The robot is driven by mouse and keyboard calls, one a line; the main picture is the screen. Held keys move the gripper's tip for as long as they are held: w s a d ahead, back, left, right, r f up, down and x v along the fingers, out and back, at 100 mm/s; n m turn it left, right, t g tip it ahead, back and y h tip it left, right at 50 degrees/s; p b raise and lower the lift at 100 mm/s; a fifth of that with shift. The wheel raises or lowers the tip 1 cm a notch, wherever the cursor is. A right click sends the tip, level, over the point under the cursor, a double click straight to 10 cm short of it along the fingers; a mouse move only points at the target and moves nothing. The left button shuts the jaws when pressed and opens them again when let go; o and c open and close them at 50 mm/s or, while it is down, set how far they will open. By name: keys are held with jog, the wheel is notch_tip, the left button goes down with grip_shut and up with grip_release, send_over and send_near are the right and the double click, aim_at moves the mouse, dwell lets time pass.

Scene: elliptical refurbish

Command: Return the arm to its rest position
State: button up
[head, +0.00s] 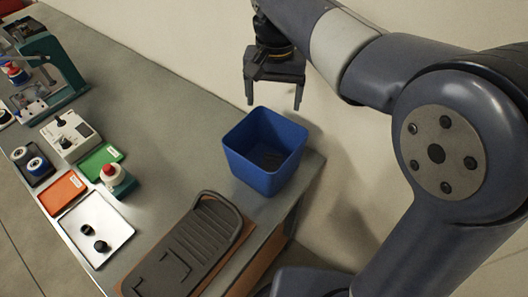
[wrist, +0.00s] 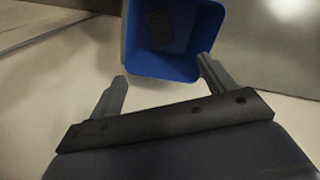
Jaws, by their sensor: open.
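My gripper (head: 273,97) hangs from my arm above and behind the blue bin, its fingers pointing down and apart with nothing between them. In the wrist view its two fingers (wrist: 165,88) are spread and empty, with the bin beyond them. The blue bin (head: 262,180) stands upright at the right end of the grey table. It also shows in the wrist view (wrist: 165,66). A dark flat piece (wrist: 160,27) lies on the bin's floor. No contact between my gripper and the bin shows.
A dark elliptical-trainer pedal (head: 190,245) lies at the table's (head: 180,120) near edge. Orange (head: 62,192) and green (head: 100,160) trays, a grey-white box (head: 70,135) and a teal press (head: 60,65) stand to the left.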

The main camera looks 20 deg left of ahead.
notch_tip(320, 180, down, 11)
jog(key=shift+r+p, duration=2.35)
jog(key=shift+r, duration=0.05)
